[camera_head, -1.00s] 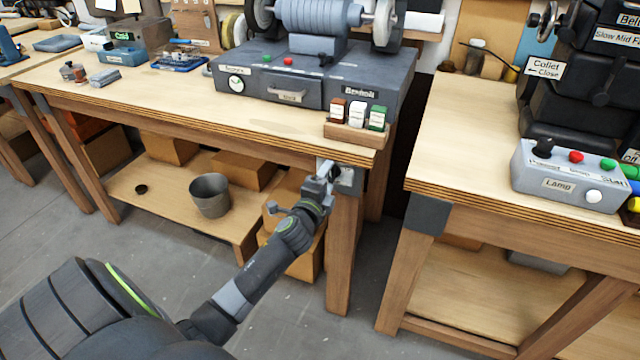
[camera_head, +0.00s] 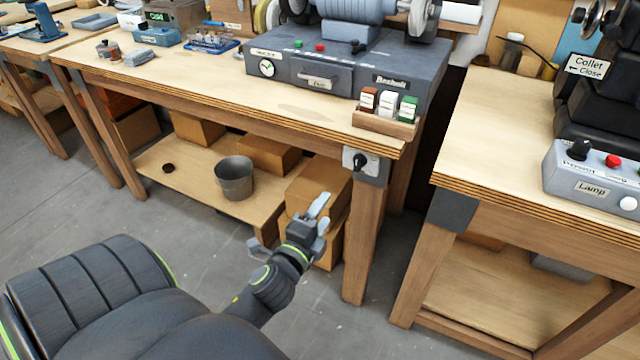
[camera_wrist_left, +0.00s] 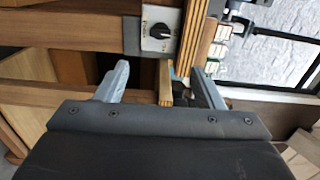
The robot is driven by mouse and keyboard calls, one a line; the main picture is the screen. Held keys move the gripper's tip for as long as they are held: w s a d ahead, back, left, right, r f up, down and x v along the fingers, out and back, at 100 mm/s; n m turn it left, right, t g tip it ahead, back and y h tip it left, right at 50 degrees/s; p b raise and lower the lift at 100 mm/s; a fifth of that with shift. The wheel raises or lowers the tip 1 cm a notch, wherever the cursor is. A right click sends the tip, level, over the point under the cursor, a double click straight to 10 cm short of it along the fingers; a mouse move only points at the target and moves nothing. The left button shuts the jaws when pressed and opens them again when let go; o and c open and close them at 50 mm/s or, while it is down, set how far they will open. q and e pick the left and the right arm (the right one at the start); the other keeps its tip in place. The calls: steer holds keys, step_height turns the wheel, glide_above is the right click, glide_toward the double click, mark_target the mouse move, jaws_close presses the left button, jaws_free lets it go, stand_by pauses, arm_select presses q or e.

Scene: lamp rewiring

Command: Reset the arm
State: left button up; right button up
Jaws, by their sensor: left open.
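My left gripper (camera_head: 291,222) is in front of the left bench, below its top, with its jaws spread and nothing between them. In the left wrist view its two fingers (camera_wrist_left: 163,86) stand apart. A grey plate with a black rotary switch (camera_head: 360,161) is fixed to the bench's right front leg, up and to the right of the gripper and apart from it. The switch also shows in the left wrist view (camera_wrist_left: 158,31), ahead of the fingers. My right gripper is in neither view.
The left bench (camera_head: 190,86) carries a grey grinder base (camera_head: 335,78) and a wooden block (camera_head: 385,124) with small bottles. Its shelf holds a metal bucket (camera_head: 234,178) and cardboard boxes (camera_head: 318,187). The right bench (camera_head: 490,125) holds a Lamp control box (camera_head: 597,180). A floor gap separates the benches.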

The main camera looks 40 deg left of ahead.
arm_select(q)
steer(key=shift+s, duration=0.25)
stand_by(0.3)
steer(key=s+a+f+n+g+h+p, duration=0.15)
steer(key=s+f+n+g, duration=0.25)
steer(key=f, duration=0.9)
steer(key=s+f+n+g+p, duration=0.3)
steer(key=f+g, duration=0.1)
steer(key=f, duration=1)
steer(key=s+d+f+n+g+p, duration=0.1)
steer(key=s+f+n+g, duration=0.1)
steer(key=s+f, duration=0.3)
steer(key=s+d+f+n+g+h+p, duration=0.1)
steer(key=s+d+f+n+g, duration=0.1)
steer(key=s, duration=1.2)
steer(key=s+d+f+n+g+h+p, duration=0.1)
steer(key=s+f+n+g, duration=0.3)
steer(key=s+f, duration=0.5)
steer(key=shift+s+d+n+p, duration=0.4)
steer(key=shift+s+d+p, duration=0.1)
steer(key=shift+p, duration=0.05)
